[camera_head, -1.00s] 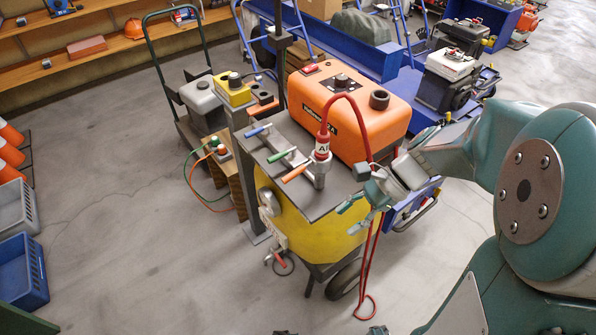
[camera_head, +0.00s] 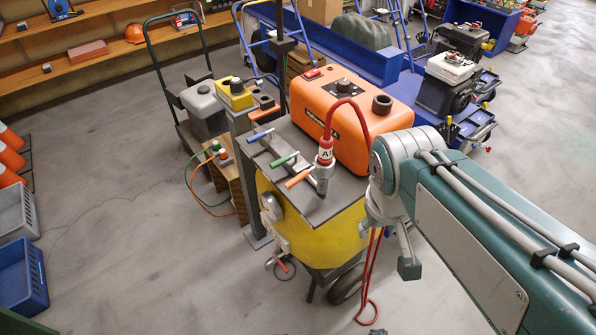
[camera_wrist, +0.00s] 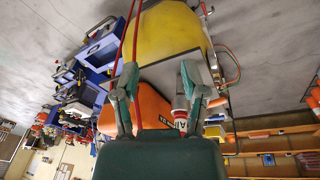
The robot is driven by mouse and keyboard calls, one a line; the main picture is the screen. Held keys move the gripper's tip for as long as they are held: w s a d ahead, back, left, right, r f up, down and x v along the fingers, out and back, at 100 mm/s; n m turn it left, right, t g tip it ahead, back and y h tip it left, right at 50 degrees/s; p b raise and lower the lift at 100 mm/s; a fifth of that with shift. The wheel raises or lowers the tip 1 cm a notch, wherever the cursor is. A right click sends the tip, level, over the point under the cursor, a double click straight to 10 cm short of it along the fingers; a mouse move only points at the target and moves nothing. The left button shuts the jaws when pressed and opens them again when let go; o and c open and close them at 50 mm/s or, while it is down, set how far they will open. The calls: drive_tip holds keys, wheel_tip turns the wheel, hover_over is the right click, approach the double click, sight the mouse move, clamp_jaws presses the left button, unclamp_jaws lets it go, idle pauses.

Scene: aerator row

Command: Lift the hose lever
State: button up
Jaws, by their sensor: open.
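A row of levers stands on the dark top of the yellow machine (camera_head: 310,228): a blue-handled lever (camera_head: 261,135), a green-handled lever (camera_head: 283,160) and an orange-handled lever (camera_head: 298,179). The red hose (camera_head: 329,118) rises from a white-labelled collar (camera_head: 325,156) beside the orange lever. A small red-handled part (camera_head: 274,263) is low on the machine's front. In the wrist view, my gripper (camera_wrist: 160,72) is open and empty, its fingers over the machine, with the labelled collar (camera_wrist: 180,117) near the right finger.
An orange unit (camera_head: 352,110) sits on the machine top behind the levers. A yellow box on a post (camera_head: 235,96) stands at left. A blue crate (camera_head: 22,275) is at far left.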

drive_tip(key=w+n+h, duration=0.1)
drive_tip(key=n+h, duration=0.1)
drive_tip(key=n, duration=0.1)
drive_tip(key=n+t+h, duration=0.9)
drive_tip(key=n+h, duration=0.3)
drive_tip(key=n, duration=0.7)
approach(300, 179)
drive_tip(key=x, duration=1)
drive_tip(key=shift+w+f, duration=0.3)
drive_tip(key=shift+w, duration=0.2)
clamp_jaws()
